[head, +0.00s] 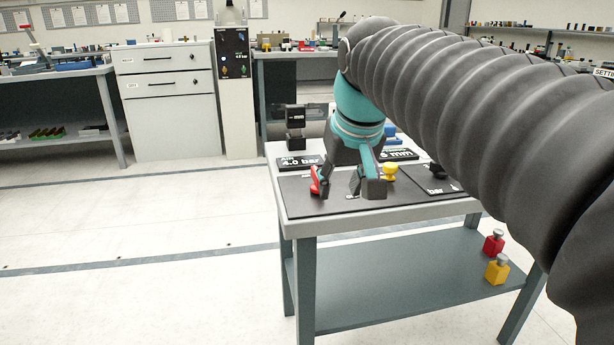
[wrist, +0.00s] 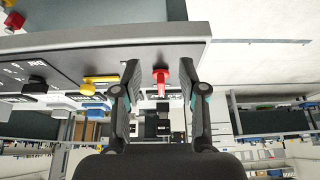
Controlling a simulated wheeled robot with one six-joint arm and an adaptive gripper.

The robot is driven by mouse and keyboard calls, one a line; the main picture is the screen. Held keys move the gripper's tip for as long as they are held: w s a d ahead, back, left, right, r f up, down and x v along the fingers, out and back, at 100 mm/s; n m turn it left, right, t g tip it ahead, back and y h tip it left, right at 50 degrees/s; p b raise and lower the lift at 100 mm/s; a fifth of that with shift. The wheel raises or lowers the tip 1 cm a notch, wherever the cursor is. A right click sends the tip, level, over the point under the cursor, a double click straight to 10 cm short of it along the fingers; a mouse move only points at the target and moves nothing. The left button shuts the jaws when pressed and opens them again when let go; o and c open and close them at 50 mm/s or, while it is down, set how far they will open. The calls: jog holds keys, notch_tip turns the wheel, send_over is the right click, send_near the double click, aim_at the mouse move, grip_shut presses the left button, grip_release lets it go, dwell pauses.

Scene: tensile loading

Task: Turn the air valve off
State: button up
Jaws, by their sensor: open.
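The air valve has a red handle (head: 315,185) at the left front of the small table's dark panel, near a label reading AIR 4.0 bar (head: 300,161). In the wrist view the red handle (wrist: 161,80) shows between my two fingers, with a gap on each side. My gripper (head: 345,188) is open, pointing down over the panel. In the head view its left finger overlaps the handle and partly hides it. I cannot tell how far the fingertips reach down beside the handle.
A yellow knob (head: 389,172) stands right of my gripper; it also shows in the wrist view (wrist: 100,80). Dark knobs and a second label sit farther right. Red (head: 493,243) and yellow (head: 497,270) blocks stand on the lower shelf. The floor left of the table is clear.

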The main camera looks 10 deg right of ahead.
jog(key=b, duration=0.2)
send_near(318, 173)
jog(key=shift+g, duration=0.3)
jog(key=b+x, duration=0.1)
jog(key=x, duration=0.2)
jog(key=b+x, duration=0.1)
jog(key=x, duration=0.2)
jog(key=b+x, duration=0.1)
jog(key=x, duration=0.2)
jog(key=shift+w+f, duration=0.15)
jog(key=shift+w, duration=0.35)
jog(key=shift+c, duration=0.3)
grip_shut()
